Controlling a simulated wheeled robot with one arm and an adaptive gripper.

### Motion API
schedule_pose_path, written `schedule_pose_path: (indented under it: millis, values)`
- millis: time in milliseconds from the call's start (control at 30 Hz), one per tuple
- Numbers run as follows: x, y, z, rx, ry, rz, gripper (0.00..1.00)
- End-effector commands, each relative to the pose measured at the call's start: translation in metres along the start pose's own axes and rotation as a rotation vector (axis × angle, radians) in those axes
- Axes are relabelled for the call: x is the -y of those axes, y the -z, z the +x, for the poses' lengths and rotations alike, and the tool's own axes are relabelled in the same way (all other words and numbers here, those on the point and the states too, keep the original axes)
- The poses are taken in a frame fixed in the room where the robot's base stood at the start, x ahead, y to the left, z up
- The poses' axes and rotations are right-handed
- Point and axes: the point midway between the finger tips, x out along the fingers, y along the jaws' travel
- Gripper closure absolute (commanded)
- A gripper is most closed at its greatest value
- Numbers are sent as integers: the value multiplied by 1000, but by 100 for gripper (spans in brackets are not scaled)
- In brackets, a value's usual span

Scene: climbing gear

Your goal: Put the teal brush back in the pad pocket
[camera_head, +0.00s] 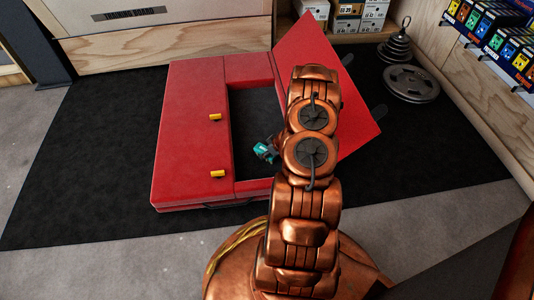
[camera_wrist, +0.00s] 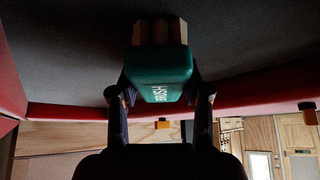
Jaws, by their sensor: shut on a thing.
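My gripper (camera_wrist: 160,95) is shut on the teal brush (camera_wrist: 163,75), with one dark finger on each side of it. The brush's teal body carries white lettering, and tan blocks at its far end point toward a dark grey surface. In the head view the brush (camera_head: 263,152) shows at the lower part of the pad pocket (camera_head: 252,110), a dark rectangular opening in the red pad (camera_head: 190,130). My arm hides most of the gripper and the pocket's right side there. I cannot tell whether the brush touches the pocket floor.
The pad's red flap (camera_head: 330,60) is swung open to the right. Yellow tabs (camera_head: 215,117) sit on the pad's left panel. The pad lies on a black mat (camera_head: 100,130). Weight plates (camera_head: 411,84) stand at the back right, beside a shelf of boxes (camera_head: 360,12).

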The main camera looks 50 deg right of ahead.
Motion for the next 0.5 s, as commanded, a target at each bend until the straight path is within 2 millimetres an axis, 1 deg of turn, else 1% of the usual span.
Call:
schedule_pose_path:
  millis: [267,300,500]
  values:
    - [0,0,1,0,0,-1,91]
    - [0,0,1,0,0,-1,49]
    - [0,0,2,0,0,-1,28]
